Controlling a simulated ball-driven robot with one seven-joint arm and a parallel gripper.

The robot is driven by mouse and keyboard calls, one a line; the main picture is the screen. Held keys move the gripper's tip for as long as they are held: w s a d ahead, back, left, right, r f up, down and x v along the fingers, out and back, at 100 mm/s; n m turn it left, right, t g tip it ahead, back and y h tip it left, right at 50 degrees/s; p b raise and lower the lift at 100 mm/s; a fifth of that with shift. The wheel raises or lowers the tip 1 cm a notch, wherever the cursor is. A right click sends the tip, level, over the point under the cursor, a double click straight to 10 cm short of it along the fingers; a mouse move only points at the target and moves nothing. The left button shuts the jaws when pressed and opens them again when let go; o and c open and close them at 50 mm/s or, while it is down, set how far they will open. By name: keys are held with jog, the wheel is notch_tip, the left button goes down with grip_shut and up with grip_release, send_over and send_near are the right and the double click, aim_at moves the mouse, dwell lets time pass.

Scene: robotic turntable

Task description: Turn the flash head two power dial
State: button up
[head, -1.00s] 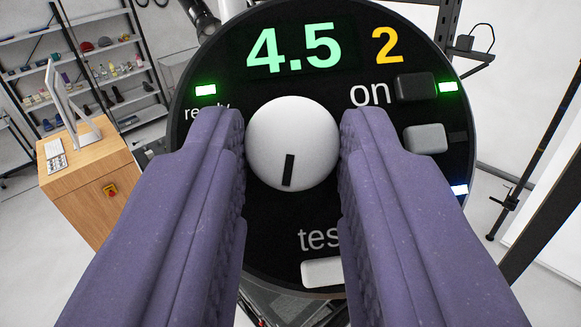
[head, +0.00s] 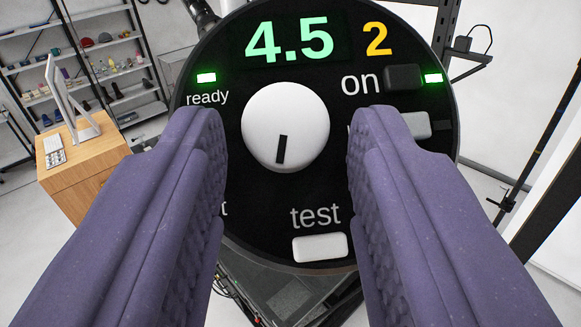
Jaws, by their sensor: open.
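The flash head's round black control panel (head: 262,222) fills the middle of the head view. Its power dial (head: 290,115) is a white round knob with a black mark pointing down, slightly left. The display (head: 289,40) reads a green 4.5, with a yellow 2 (head: 377,39) beside it. My gripper (head: 287,140) is open, its two purple padded fingers on either side of the dial with a clear gap on each side. The fingers hide parts of the panel's left and right.
A white test button (head: 320,248) sits below the dial. A black on button (head: 403,78) and a grey button (head: 416,124) are at the right, close to the right finger. A wooden desk with a computer (head: 85,165) and shelves stand far left.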

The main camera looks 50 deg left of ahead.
jog(key=b+v, duration=0.1)
jog(key=v, duration=0.6)
jog(key=shift+w, duration=0.1)
jog(key=s+a+f+m+h+b, duration=0.1)
jog(key=a+f+m+h+b, duration=0.3)
jog(key=f+b, duration=0.6)
jog(key=a+f+m+h+b, duration=0.2)
jog(key=a+f+h+b, duration=0.2)
jog(key=a+f+b, duration=0.55)
jog(key=s+d+f+m+t+h+b, duration=0.1)
jog(key=s+d+f+h+b, duration=0.2)
jog(key=f, duration=0.6)
jog(key=s+d+f+m+t+h+b, duration=0.2)
jog(key=s+f+b, duration=0.6)
jog(key=f+b, duration=0.1)
jog(key=shift+s+d+f+h+b, duration=0.2)
jog(key=shift+d+f+h+b, duration=0.1)
jog(key=shift+d+h+b, duration=0.15)
jog(key=shift+a, duration=0.15)
